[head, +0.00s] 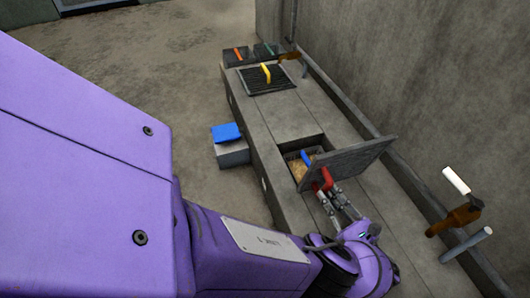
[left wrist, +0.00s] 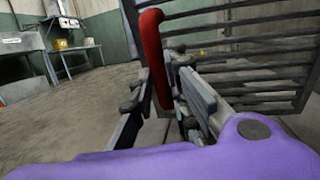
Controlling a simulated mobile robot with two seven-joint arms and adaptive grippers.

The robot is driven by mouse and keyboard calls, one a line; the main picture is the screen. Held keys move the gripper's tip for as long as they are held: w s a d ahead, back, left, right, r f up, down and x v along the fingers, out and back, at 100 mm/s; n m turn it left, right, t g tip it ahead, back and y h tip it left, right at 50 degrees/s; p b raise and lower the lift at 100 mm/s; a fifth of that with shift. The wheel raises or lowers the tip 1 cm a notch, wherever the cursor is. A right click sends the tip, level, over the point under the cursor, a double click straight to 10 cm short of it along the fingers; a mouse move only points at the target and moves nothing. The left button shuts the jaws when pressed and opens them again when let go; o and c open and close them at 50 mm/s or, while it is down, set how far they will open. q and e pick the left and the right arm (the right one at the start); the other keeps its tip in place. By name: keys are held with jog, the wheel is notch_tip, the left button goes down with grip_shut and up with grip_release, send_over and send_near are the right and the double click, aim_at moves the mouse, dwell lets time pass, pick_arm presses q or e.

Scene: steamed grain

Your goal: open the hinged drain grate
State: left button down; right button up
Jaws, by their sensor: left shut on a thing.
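A grate panel (head: 352,163) with a red handle (head: 326,178) stands tilted up over an opening in the long grey bench. My left gripper (head: 325,190) is shut on the red handle. In the left wrist view the red handle (left wrist: 153,62) stands upright between the fingers of my left gripper (left wrist: 166,92), and the dark bars of the grate (left wrist: 245,60) rise behind it. Inside the opening a blue-handled thing (head: 306,157) and pale tan grain (head: 299,171) show, partly hidden by the panel. My right gripper is not in view.
A flat dark grate with a yellow handle (head: 266,73) lies farther along the bench (head: 281,112). A blue thing on a grey block (head: 228,136) stands left of the bench. A brown fitting with a white bar (head: 456,181) is at right, near the wall (head: 400,70).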

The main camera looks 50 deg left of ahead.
pick_arm(q)
jog(key=c, duration=1.7)
grip_release()
jog(key=shift+a+r, duration=0.1)
